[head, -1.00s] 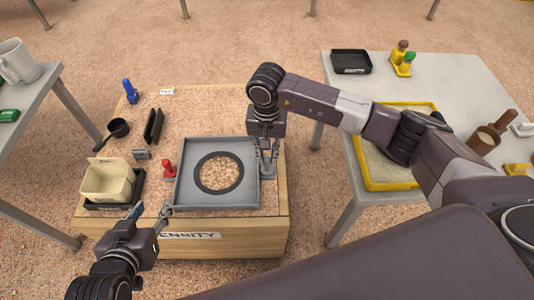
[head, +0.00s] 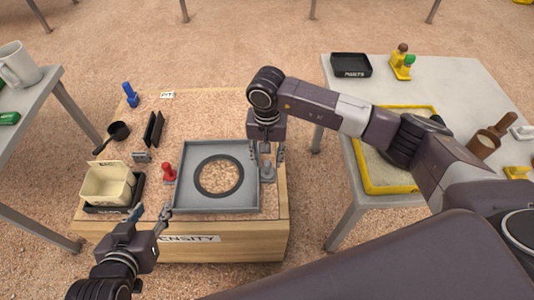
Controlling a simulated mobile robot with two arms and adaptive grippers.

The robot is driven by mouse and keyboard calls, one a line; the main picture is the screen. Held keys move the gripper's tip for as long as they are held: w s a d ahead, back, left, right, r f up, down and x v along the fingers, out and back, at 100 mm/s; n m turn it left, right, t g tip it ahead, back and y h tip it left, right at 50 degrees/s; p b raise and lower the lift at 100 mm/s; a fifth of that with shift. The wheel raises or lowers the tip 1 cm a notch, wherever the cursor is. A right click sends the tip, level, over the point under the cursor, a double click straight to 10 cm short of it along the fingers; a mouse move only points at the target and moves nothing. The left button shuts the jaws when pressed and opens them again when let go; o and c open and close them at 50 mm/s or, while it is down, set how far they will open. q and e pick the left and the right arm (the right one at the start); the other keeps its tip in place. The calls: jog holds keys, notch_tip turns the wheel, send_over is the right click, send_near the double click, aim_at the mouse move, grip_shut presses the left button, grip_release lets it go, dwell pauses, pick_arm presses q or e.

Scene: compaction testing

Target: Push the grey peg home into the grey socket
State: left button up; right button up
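A grey peg (head: 267,169) stands at the right edge of the grey square tray (head: 183,205), on the wooden box. The grey socket is not clearly visible; the peg's base and my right gripper cover that spot. My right gripper (head: 267,158) points down over the peg, with its fingers apart on either side of it. I cannot tell whether they touch it. My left gripper (head: 152,217) is at the tray's front left corner, with its fingers apart and nothing visible between them.
A red peg (head: 168,173) and a blue peg (head: 130,95) stand on the wooden box (head: 240,247). A cream container (head: 105,187), a black scoop (head: 117,132) and black plates (head: 153,128) are at left. The right table (head: 345,215) holds a yellow-rimmed tray (head: 385,190).

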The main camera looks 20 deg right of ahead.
notch_tip(320, 180, up, 2)
jog(key=shift+r+p, duration=0.2)
jog(key=shift+p, duration=0.45)
pick_arm(q)
jog(key=s+a+f+g+y, duration=0.1)
jog(key=s+a+f+g, duration=0.1)
jog(key=s, duration=0.4)
jog(key=s+a+f+g+p, duration=0.1)
jog(key=s+a+f+g, duration=0.1)
jog(key=s+f+g, duration=0.2)
jog(key=shift+s+a+f+g+y, duration=0.25)
jog(key=shift+s+g+y, duration=0.15)
jog(key=shift+s, duration=1.4)
pick_arm(e)
jog(key=shift+r, duration=1.25)
notch_tip(320, 180, up, 12)
